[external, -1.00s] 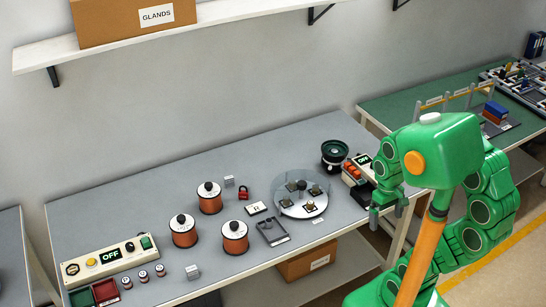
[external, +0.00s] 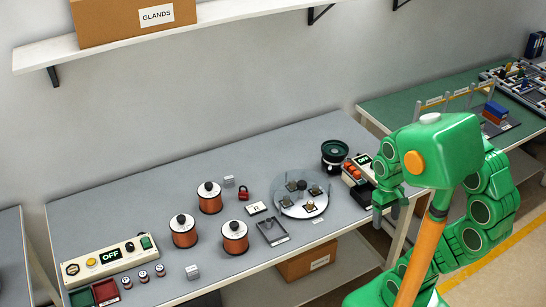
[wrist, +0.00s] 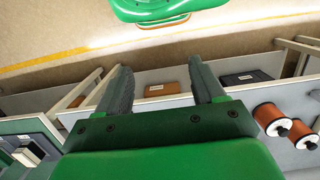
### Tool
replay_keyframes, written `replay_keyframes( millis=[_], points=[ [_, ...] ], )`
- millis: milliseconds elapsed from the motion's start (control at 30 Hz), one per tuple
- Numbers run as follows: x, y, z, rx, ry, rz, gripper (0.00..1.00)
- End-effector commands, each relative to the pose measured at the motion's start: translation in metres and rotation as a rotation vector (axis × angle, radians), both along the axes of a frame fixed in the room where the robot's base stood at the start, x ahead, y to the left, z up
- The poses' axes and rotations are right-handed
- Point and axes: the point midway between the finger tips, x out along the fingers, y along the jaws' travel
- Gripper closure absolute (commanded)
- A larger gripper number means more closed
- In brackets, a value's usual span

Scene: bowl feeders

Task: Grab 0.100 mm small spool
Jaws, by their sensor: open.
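Several small copper-coloured spools with white tops stand in a row at the front left of the grey table in the external view: a left one (external: 127,283), a middle one (external: 143,276) and a right one (external: 160,270). Their labels are too small to read, so I cannot tell which is 0.100 mm. My gripper (external: 386,212) is at the table's right end, far from them. In the wrist view my gripper (wrist: 165,85) has its two fingers apart with nothing between them.
Three large copper spools (external: 184,232) stand mid-table, near a clear round turntable (external: 302,203). A control box reading OFF (external: 110,257) is behind the small spools. Red and green trays (external: 106,292) lie left of them. A shelf (external: 120,45) hangs above.

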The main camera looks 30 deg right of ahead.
Motion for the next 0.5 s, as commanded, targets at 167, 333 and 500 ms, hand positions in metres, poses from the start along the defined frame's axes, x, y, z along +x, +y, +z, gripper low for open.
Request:
replay_keyframes(
  millis=[167,333,500],
  points=[
    [0.000,0.000,0.000,0.000,0.000,0.000,0.34],
    [0.002,0.002,0.000,0.005,0.004,-0.003,0.34],
    [0.016,0.017,0.000,0.042,0.027,-0.024,0.34]
  ],
)
